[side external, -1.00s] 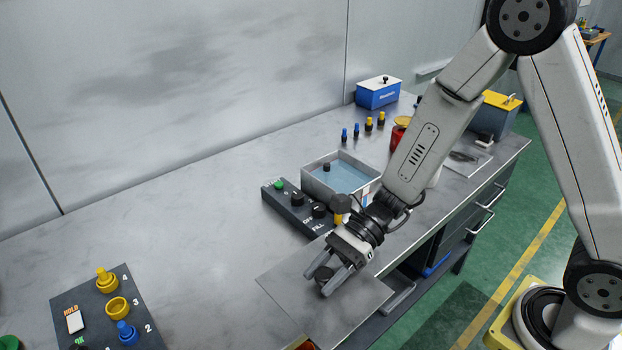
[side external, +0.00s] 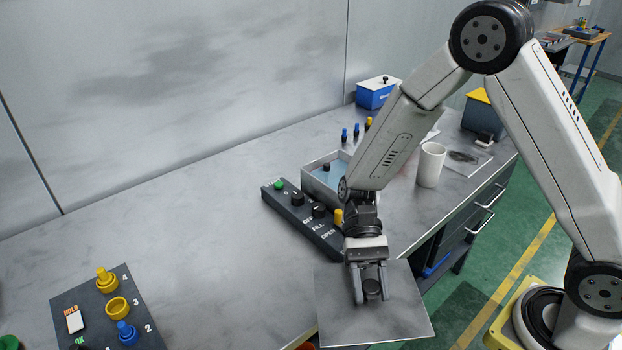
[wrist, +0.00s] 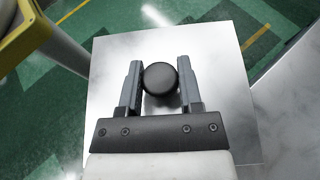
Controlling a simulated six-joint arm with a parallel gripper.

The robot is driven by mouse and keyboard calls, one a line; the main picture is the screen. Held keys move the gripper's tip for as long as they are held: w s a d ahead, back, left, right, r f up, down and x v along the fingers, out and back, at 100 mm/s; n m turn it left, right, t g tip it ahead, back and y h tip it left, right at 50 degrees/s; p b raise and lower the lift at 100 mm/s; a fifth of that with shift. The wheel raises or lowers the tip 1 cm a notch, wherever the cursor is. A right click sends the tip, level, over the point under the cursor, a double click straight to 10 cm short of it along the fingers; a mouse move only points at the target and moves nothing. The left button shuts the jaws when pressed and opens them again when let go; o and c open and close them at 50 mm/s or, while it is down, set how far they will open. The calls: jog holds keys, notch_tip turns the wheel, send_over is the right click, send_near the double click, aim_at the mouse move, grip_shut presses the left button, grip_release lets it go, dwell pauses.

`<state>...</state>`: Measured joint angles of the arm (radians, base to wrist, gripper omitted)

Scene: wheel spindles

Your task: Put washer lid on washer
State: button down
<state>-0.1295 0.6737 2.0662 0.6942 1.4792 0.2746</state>
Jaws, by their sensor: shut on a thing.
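The washer lid (side external: 334,312) is a flat square grey metal plate with a dark round knob; in the wrist view the lid (wrist: 218,75) shows below my gripper. My gripper (side external: 371,297) is shut on the knob (wrist: 160,78), with one finger on each side. The lid hangs across the table's front edge, partly over the green floor. The washer (side external: 316,182) is a grey open-topped basin with blue liquid, behind and left of my gripper. A dark piece (side external: 326,166) shows in it. My arm hides the washer's right part.
A dark control panel (side external: 306,222) with buttons and knobs lies along the washer's near left side. A white mug (side external: 431,166) stands right of the washer. Several small blue and yellow pieces stand behind it. A panel with rings (side external: 95,308) lies front left. The left-middle table is clear.

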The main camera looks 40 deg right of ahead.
aim_at(397, 273)
jog(key=d+n+g+h, duration=0.1)
jog(key=d+n+h, duration=0.2)
jog(key=n+h, duration=0.1)
jog(key=d+n+g+h, duration=0.1)
jog(key=d+n+h, duration=0.2)
jog(key=d+h, duration=0.1)
jog(key=shift+d+f+n+g+h, duration=0.2)
jog(key=shift+n+g+h, duration=0.1)
jog(key=shift+n, duration=0.1)
jog(key=w+d+r+n+t+h, duration=0.6)
jog(key=w+d+n, duration=0.1)
jog(key=w+n, duration=0.1)
jog(key=w+d+r+n+t+h, duration=0.5)
jog(key=w+d+n+t+h, duration=0.1)
jog(key=w+d+n+t, duration=0.1)
jog(key=w+d+n, duration=0.1)
jog(key=w+n, duration=0.1)
jog(key=shift+w+d+r+h, duration=0.15)
jog(key=shift+w+r+h, duration=0.15)
jog(key=shift+w+r, duration=0.1)
jog(key=w+d+f, duration=0.2)
jog(key=w+f, duration=0.7)
jog(key=w, duration=0.4)
jog(key=shift+f, duration=0.2)
